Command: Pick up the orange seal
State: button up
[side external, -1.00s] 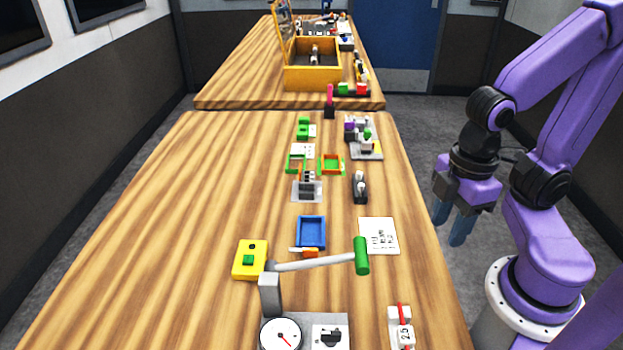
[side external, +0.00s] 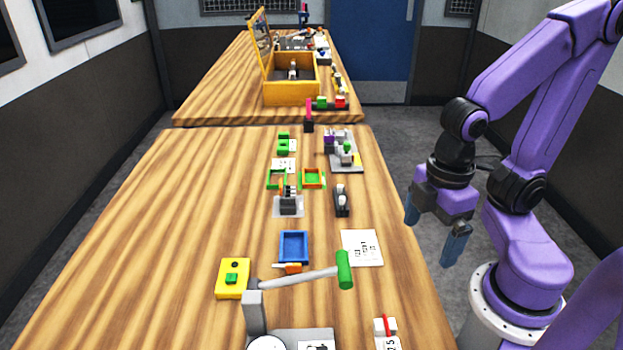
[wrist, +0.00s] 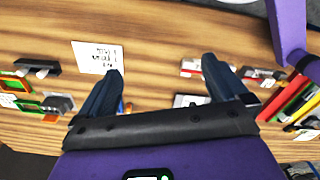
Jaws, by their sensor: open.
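A small orange piece (side external: 292,268) with a pale end lies on the table at the near edge of the blue tray (side external: 294,233); it looks like the orange seal, but is too small to be sure. In the wrist view only a bit of orange and blue (wrist: 125,107) shows beside the left finger, mostly hidden. My gripper (side external: 433,230) is open and empty, beyond the table's right edge in the side view, well apart from the orange piece. In the wrist view its two fingers (wrist: 161,72) are spread wide with bare wood between them.
A grey lever with a green handle (side external: 345,269) reaches across just in front of the orange piece. A yellow box with a green button (side external: 233,278) stands left, a white card (side external: 362,247) right. Small fixtures fill the table's middle; its left side is clear.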

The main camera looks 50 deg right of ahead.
jog(key=shift+w, duration=0.1)
jog(key=w+a+r+m, duration=0.1)
jog(key=w+a+r, duration=0.1)
jog(key=w, duration=0.4)
jog(key=w+a+r, duration=0.1)
jog(key=w+a, duration=0.1)
jog(key=w, duration=0.4)
jog(key=m, duration=0.3)
send_over(312, 181)
notch_tip(312, 181, down, 17)
jog(key=shift+w, duration=0.1)
jog(key=c, duration=0.5)
